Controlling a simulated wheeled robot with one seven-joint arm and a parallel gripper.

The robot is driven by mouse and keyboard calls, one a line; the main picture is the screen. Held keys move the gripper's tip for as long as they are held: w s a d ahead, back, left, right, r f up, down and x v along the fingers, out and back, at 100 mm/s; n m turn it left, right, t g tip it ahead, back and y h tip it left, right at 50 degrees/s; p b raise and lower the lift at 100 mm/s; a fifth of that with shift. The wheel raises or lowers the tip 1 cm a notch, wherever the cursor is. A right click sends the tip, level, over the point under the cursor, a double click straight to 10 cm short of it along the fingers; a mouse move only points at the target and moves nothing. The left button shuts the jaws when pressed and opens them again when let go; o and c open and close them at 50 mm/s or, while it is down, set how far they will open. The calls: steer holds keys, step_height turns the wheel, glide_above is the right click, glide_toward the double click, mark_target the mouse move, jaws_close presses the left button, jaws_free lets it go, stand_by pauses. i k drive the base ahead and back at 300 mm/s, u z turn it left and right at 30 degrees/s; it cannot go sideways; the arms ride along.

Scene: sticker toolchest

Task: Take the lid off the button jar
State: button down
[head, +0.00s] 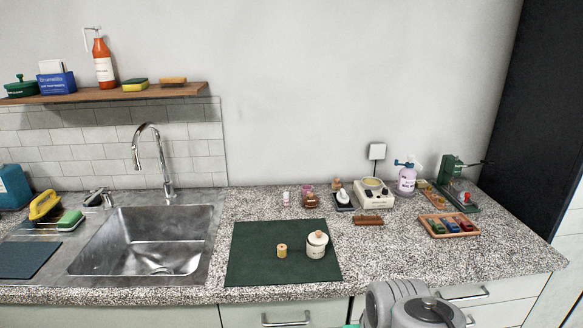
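A small cream-white jar (316,250) with a dark label stands upright on the dark green mat (262,266), near the mat's right side. I take it for the button jar. Its pale lid (317,239) with a round brown knob sits on top. A small yellow and brown spool-like piece (282,251) stands just left of the jar. Grey parts of my arm show at the bottom edge, right of the mat and apart from the jar. My gripper itself cannot be seen.
A sink (150,243) with a tall tap (160,165) lies left of the mat. Behind and right are a white device (373,193), a brown block (368,220), a tray of coloured pieces (428,222) and a green press (455,180). The mat's left part is clear.

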mark_target(318, 238)
steer(key=z, duration=0.85)
steer(key=i, duration=0.7)
steer(key=u, duration=3.05)
